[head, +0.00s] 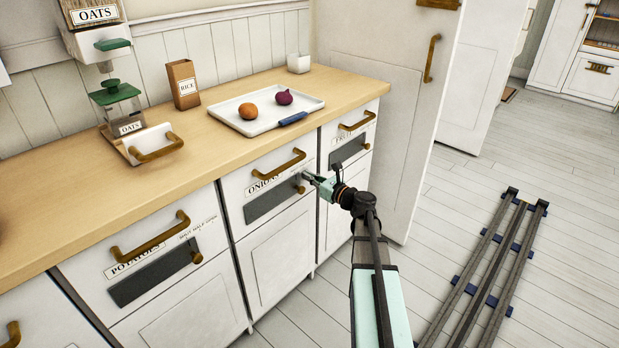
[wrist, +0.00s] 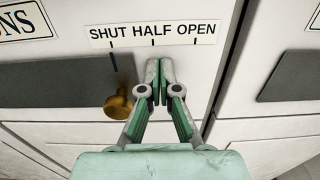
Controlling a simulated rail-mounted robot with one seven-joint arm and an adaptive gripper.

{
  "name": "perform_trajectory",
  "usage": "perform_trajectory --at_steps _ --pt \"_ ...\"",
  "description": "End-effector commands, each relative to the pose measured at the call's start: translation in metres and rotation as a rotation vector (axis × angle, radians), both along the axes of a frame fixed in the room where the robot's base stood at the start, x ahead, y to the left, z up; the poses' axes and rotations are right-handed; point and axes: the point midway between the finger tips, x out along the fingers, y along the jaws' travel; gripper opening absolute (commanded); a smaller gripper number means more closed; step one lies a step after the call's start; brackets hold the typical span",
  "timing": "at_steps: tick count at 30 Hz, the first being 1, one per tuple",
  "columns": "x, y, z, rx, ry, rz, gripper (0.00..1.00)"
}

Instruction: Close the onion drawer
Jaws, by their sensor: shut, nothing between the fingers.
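The onion drawer (head: 231,187) has a white front with an ONIONS label and a curved brass handle (head: 280,165). Its front looks about flush with the neighbouring fronts. A dark strip (head: 265,204) crosses its lower part, with a brass knob (head: 300,189) at the right end. In the wrist view the knob (wrist: 118,105) sits below the word SHUT on a SHUT HALF OPEN label (wrist: 153,33). My gripper (head: 307,177) is shut and empty, close to the drawer front. In the wrist view its fingertips (wrist: 159,68) are just right of the knob, apart from it in the picture.
A potatoes drawer (head: 92,298) is at left and another drawer (head: 339,131) at right, both with handles. On the wooden counter (head: 185,165) are a white tray (head: 250,127) with produce and a blue-handled tool, and containers. A tall white door (head: 375,110) stands right. Floor at right holds rails.

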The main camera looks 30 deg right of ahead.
Motion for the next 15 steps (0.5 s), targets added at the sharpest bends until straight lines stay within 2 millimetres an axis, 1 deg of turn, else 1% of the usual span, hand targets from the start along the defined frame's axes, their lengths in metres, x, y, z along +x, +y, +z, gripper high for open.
perform_trajectory --at_steps 2,5,8,15 --pt "-0.004 -0.001 0.002 0.002 -0.002 0.002 0.0" --pt "-0.019 -0.004 0.003 0.002 -0.002 0.002 0.0" --pt "-0.037 -0.007 0.003 0.002 -0.002 0.005 0.0" --pt "-0.086 -0.026 0.002 0.001 -0.001 0.004 0.0"
